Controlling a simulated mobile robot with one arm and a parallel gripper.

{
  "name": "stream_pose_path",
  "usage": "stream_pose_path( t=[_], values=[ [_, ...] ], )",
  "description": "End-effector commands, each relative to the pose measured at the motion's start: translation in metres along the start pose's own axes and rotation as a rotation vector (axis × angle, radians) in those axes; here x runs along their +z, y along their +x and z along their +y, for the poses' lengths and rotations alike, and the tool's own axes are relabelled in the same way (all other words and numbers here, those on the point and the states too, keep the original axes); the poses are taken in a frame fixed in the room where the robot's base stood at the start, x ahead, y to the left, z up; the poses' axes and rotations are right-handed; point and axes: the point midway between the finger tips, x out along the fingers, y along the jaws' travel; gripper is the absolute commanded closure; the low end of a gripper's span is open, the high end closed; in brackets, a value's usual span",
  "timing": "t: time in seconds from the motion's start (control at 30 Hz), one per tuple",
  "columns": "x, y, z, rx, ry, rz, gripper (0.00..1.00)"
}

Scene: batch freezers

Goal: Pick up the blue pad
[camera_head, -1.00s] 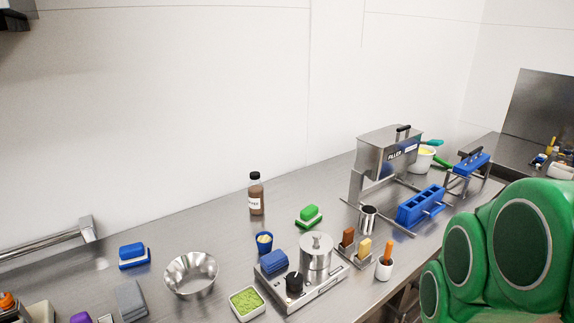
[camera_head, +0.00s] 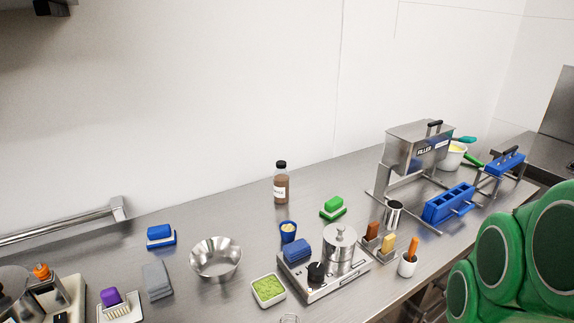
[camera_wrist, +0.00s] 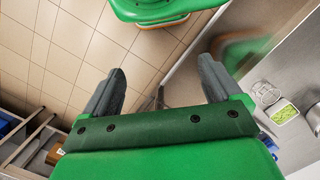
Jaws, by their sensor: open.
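A blue pad (camera_head: 160,232) with a white lower layer lies on the steel counter at the left in the head view, left of the metal bowl. A second blue block (camera_head: 297,250), folded or ridged, lies on the steel device with the black knob. I cannot tell from the name alone which one is meant. My gripper (camera_wrist: 161,68) is open and empty in the wrist view, its two grey fingers spread over tiled floor beside the counter edge. Neither blue pad shows clearly in the wrist view. The fingers are out of the head view.
On the steel counter stand a metal bowl (camera_head: 216,258), a tray of green stuff (camera_head: 268,290), a brown bottle (camera_head: 281,184), a green pad (camera_head: 333,207), a grey block (camera_head: 157,279) and a purple-topped brush (camera_head: 116,303). A filler machine (camera_head: 417,148) stands at right.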

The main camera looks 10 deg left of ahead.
Motion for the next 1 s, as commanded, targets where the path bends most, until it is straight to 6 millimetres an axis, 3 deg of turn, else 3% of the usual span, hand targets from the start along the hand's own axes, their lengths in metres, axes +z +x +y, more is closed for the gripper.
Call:
stream_pose_path(
  t=[0.03, 0.17, 0.57, 1.0],
  values=[
    [0.0, 0.0, 0.0, 0.0, 0.0, 0.0, 0.13],
    [0.0, 0.0, 0.0, 0.0, 0.0, 0.0, 0.32],
    [-0.008, -0.003, -0.006, -0.013, 0.011, -0.003, 0.32],
    [-0.091, -0.035, -0.067, -0.143, 0.136, -0.028, 0.32]
  ],
)
